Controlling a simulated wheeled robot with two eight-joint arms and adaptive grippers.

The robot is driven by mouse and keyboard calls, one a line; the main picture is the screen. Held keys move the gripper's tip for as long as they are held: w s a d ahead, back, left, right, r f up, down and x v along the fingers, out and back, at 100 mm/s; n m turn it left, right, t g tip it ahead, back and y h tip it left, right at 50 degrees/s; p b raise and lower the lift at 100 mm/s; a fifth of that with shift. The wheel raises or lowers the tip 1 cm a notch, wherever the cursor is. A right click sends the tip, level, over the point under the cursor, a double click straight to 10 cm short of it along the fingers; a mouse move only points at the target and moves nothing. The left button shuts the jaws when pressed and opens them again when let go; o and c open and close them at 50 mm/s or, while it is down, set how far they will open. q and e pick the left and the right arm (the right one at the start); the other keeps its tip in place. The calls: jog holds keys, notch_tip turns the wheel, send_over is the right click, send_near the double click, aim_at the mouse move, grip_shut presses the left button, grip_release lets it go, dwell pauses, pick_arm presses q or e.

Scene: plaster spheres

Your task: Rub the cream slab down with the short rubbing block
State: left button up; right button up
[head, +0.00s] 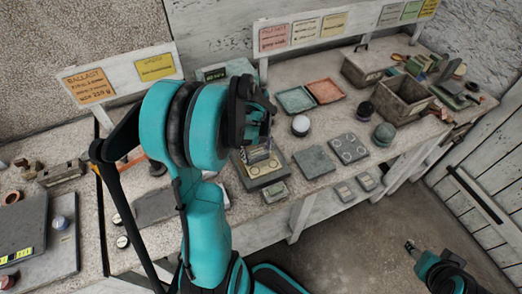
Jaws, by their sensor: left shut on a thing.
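My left gripper (259,132) reaches down over the middle of the bench. It is shut on a small block, seemingly the short rubbing block, which its fingers mostly hide. Just beneath is a cream slab (262,166) on a dark square base. I cannot tell whether the held block touches the slab. My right gripper (411,246) is at the lower right, low over the floor and away from the bench. It is too small to tell whether it is open.
Green and red trays (325,90) lie behind. A white ball on a dark stand (301,125), a green slab (315,161) and a grey plate with rings (349,148) stand to the right. A wooden crate (402,98) is farther right. My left arm hides much of the left bench.

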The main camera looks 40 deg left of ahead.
pick_arm(q)
jog(key=shift+w+d, duration=0.3)
jog(key=shift+w, duration=0.35)
jog(key=shift+w+d, duration=0.35)
jog(key=shift+w, duration=0.3)
jog(key=shift+w+d, duration=0.3)
jog(key=shift+w, duration=0.35)
jog(key=shift+s+a+r+p, duration=0.25)
jog(key=shift+s+r, duration=0.15)
jog(key=shift+s, duration=0.15)
jog(key=shift+s+a+r+p, duration=0.25)
jog(key=shift+s+r, duration=0.15)
jog(key=shift+s, duration=0.1)
jog(key=shift+r+p, duration=0.9)
jog(key=shift+r, duration=0.35)
